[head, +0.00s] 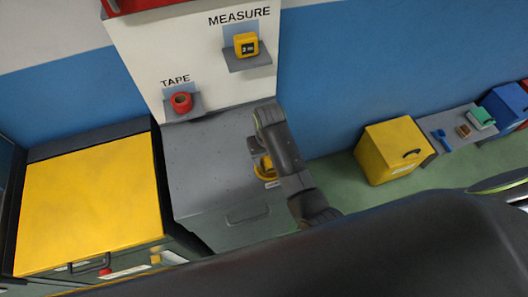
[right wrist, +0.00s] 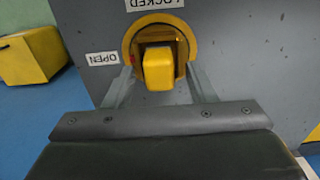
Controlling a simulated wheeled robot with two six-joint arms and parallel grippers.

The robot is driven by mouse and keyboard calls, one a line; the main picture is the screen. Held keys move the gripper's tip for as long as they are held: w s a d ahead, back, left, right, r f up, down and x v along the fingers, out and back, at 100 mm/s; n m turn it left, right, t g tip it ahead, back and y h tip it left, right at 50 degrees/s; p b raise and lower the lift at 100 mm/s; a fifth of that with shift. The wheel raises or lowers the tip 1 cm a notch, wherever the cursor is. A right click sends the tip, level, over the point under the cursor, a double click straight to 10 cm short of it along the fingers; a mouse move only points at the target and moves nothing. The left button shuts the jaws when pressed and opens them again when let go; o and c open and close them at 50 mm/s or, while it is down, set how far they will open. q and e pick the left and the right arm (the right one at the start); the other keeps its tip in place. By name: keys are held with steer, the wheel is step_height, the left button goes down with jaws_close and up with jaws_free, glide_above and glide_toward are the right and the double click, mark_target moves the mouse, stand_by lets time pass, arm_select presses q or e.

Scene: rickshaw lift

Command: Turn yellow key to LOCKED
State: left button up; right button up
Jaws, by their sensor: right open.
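The yellow key (right wrist: 158,68) sits in a round yellow collar on a grey panel, in the middle of the right wrist view. A small red mark shows on the collar's left side, towards the OPEN label (right wrist: 102,58). The LOCKED label (right wrist: 156,4) is at the top edge; both labels look upside down. My right gripper (right wrist: 160,78) is open, one finger on each side of the key, with gaps visible. In the head view my right arm partly hides the yellow collar (head: 266,168) on the grey cabinet. My left gripper is not in view.
The grey cabinet (head: 205,165) stands against the wall beside a yellow-topped cabinet (head: 85,195). A shelf holds red tape (head: 181,102), and another holds a yellow tape measure (head: 246,43). A yellow box (head: 392,150) stands right on the green floor, with small items on a grey surface beyond.

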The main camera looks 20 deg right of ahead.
steer(key=shift+s, duration=0.15)
steer(key=c, duration=1.1)
steer(key=shift+o, duration=0.2)
steer(key=shift+d+r+m, duration=0.1)
steer(key=shift+m, duration=1.7)
steer(key=shift+m, duration=1.2)
steer(key=shift+d+m, duration=0.1)
steer(key=shift+m, duration=0.5)
steer(key=shift+s+m, duration=0.1)
steer(key=shift+m, duration=1.7)
